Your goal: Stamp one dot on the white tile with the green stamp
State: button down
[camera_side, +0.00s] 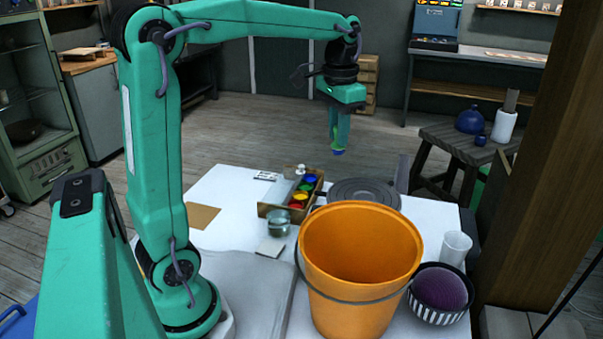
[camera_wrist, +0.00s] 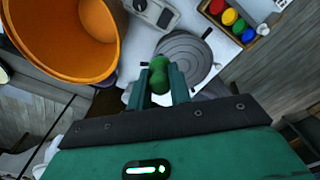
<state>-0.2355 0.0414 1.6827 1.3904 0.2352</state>
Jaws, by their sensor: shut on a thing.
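My gripper (camera_side: 338,140) hangs high above the white table, fingers down, left of and behind the orange bucket in the side view. In the wrist view my gripper (camera_wrist: 160,85) is shut on the green stamp (camera_wrist: 160,73), whose rounded green body shows between the fingers. A blue tip shows below the fingers in the side view. A small pale square (camera_side: 270,248), which may be the white tile, lies flat beside the glass jar. I cannot make out any dot on it. The wrist view does not clearly show this square.
An orange bucket (camera_side: 360,255) stands tall at the front. A grey round wheel (camera_side: 364,190) lies behind it. A wooden box (camera_side: 267,210) holds several coloured round pieces. A glass jar (camera_side: 279,222), clear cup (camera_side: 456,248) and striped bowl (camera_side: 438,309) stand about. Brown sheet (camera_side: 203,215) lies left.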

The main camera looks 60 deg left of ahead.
jog(key=s+a+f, duration=0.1)
jog(key=s+a, duration=0.3)
jog(key=s, duration=0.3)
jog(key=s+a+f, duration=0.1)
jog(key=s+a, duration=0.3)
jog(key=s, duration=0.3)
notch_tip(320, 180, down, 23)
jog(key=shift+w+f, duration=0.1)
jog(key=shift+f, duration=0.05)
jog(key=shift+f, duration=0.2)
jog(key=shift+f, duration=0.85)
jog(key=shift+f, duration=0.4)
dwell(0.8)
dwell(0.5)
jog(key=shift+r, duration=2.25)
jog(key=shift+r, duration=0.1)
